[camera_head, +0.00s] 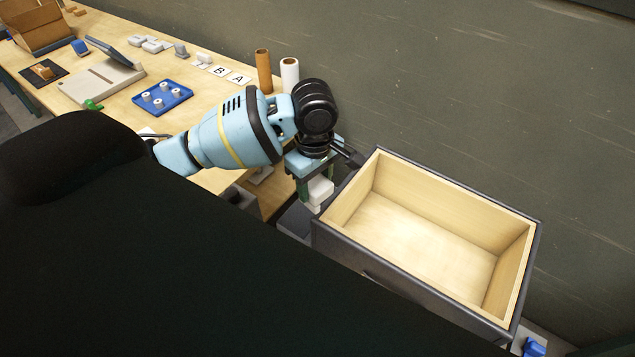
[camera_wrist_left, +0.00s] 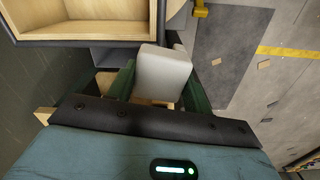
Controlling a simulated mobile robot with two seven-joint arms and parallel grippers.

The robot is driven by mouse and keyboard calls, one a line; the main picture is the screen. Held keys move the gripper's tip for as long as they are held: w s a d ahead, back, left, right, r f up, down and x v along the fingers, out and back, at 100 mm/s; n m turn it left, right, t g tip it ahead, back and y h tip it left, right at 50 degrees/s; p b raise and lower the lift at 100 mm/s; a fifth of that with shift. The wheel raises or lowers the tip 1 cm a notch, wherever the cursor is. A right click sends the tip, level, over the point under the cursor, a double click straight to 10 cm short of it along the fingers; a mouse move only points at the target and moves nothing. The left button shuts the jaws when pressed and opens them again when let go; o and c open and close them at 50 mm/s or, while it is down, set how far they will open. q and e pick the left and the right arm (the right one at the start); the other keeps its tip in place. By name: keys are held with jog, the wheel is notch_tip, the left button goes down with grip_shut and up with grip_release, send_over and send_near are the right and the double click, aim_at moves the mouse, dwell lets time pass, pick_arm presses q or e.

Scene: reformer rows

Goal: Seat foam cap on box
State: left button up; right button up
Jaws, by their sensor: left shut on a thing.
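A white block (camera_head: 320,190), which looks like the foam cap, is held between the green fingers of my left gripper (camera_head: 310,189). The wrist view shows the same white block (camera_wrist_left: 163,72) between the two fingers, with its broad face toward the camera. The block is off the table, beside the left end of an open grey drawer (camera_head: 340,238) lined with pale wood. An open brown cardboard box (camera_head: 42,28) stands at the far left end of the table. My right gripper is not in view.
The wooden table (camera_head: 120,105) carries a blue tray (camera_head: 162,97) with white rings, several white pieces (camera_head: 152,44), letter cards (camera_head: 220,71), a brown roll (camera_head: 263,70) and a white roll (camera_head: 289,75). The drawer is empty. A grey wall runs behind.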

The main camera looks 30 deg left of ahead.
pick_arm(q)
jog(key=shift+w+a+f+n, duration=0.1)
jog(key=shift+a+f+n, duration=0.1)
jog(key=shift+n, duration=0.35)
jog(key=shift+a+f+n, duration=0.1)
jog(key=shift+f+n, duration=0.1)
jog(key=shift+n, duration=0.35)
jog(key=shift+f, duration=0.15)
send_over(314, 218)
jog(key=shift+f, duration=2.75)
jog(key=shift+f, duration=2)
jog(key=o, duration=1)
jog(key=shift+o, duration=0.2)
